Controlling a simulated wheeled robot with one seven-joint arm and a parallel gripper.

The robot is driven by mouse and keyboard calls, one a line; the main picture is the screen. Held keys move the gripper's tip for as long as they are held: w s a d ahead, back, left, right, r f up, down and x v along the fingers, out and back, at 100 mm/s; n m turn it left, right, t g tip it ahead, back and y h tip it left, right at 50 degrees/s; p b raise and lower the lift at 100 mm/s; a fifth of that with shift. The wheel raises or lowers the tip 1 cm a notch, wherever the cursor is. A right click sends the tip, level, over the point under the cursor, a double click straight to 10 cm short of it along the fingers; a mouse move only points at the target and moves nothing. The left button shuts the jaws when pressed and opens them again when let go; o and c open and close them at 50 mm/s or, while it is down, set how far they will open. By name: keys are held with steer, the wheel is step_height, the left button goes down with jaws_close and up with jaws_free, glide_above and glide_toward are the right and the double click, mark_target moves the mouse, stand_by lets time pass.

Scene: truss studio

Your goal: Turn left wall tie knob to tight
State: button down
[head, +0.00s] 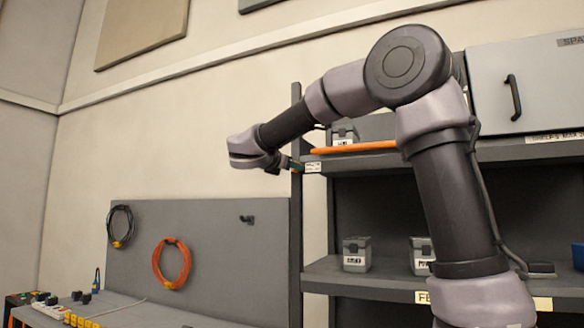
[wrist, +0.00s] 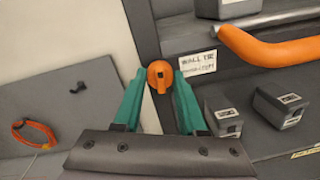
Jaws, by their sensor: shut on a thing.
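The wall tie knob (wrist: 160,75) is round and orange with a dark slot or pointer mark, in the wrist view at the side of the shelf post. My gripper (wrist: 160,85) has green fingers, one on each side of the knob, and is shut on it. A white label (wrist: 198,63) reading "WALL TIE" with a smaller, unclear line is right of the knob. In the head view my gripper (head: 292,164) reaches the shelf's left post, and the knob is hidden there.
An orange bar (head: 355,147) runs along the upper shelf (head: 480,152), close right of my gripper. Grey boxes (head: 356,254) stand on the lower shelf. A pegboard panel (head: 210,235) with an orange cable coil (head: 172,264) is at left. The wall area left of my gripper is free.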

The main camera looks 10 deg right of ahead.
steer(key=shift+s+m+y, duration=0.1)
steer(key=shift+m+y, duration=0.2)
steer(key=shift+m, duration=3.65)
steer(key=shift+m+y, duration=0.3)
steer(key=shift+m, duration=3.65)
steer(key=shift+f, duration=0.1)
steer(key=shift+c, duration=2.3)
jaws_free()
steer(key=v, duration=1)
steer(key=shift+s+a, duration=0.15)
steer(key=shift+s, duration=0.2)
